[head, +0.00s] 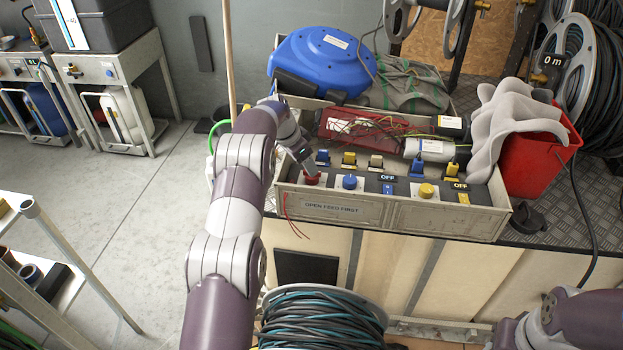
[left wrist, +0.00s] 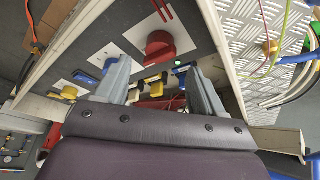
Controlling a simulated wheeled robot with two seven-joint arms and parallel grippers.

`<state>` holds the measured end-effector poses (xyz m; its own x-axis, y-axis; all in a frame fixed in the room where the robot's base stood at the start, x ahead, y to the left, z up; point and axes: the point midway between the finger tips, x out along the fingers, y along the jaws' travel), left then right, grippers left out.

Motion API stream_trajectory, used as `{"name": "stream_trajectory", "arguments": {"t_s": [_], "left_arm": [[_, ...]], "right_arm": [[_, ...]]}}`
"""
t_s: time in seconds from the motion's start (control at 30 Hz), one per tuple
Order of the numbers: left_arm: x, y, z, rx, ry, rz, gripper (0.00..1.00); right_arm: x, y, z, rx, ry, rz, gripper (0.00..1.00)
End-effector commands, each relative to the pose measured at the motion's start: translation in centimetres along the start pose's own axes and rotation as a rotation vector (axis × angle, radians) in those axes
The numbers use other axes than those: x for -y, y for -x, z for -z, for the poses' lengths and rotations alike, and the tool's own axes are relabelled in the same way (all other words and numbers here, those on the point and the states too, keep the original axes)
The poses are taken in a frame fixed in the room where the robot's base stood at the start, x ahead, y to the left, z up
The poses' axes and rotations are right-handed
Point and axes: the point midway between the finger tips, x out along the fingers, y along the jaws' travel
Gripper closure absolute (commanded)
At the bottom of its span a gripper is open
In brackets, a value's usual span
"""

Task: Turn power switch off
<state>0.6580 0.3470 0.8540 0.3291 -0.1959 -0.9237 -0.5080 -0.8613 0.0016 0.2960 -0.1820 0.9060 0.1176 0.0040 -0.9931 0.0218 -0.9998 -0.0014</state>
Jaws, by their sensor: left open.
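Labels reading OFF stand above the last few. I cannot tell which is the power switch. My left gripper (head: 306,166) is at the red knob. In the left wrist view, the open fingers (left wrist: 157,66) point toward the red knob (left wrist: 160,45), which shows between and just beyond the fingertips. Contact is unclear.
Several small blue and yellow levers (head: 349,160) stand behind the knobs. Red wires (head: 375,125) and two cylinders (head: 430,150) lie in the box. A grey cloth (head: 510,120) hangs over a red bin (head: 540,160). A blue hose reel (head: 322,58) stands behind.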

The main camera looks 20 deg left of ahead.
Motion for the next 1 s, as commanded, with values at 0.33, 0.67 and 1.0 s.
{"name": "stream_trajectory", "arguments": {"t_s": [0.33,0.67,1.0], "left_arm": [[0.0,-5.5,0.1,0.0,0.0,0.001,0.31],[0.0,-6.0,0.1,0.0,0.001,0.001,0.31],[-0.1,-6.0,0.1,0.0,0.001,0.0,0.83]], "right_arm": [[0.0,-0.2,0.0,-0.001,0.0,0.0,0.57],[0.0,-0.2,0.0,0.0,0.0,0.0,0.57],[0.0,-0.2,0.0,0.0,0.0,0.0,0.57]]}}
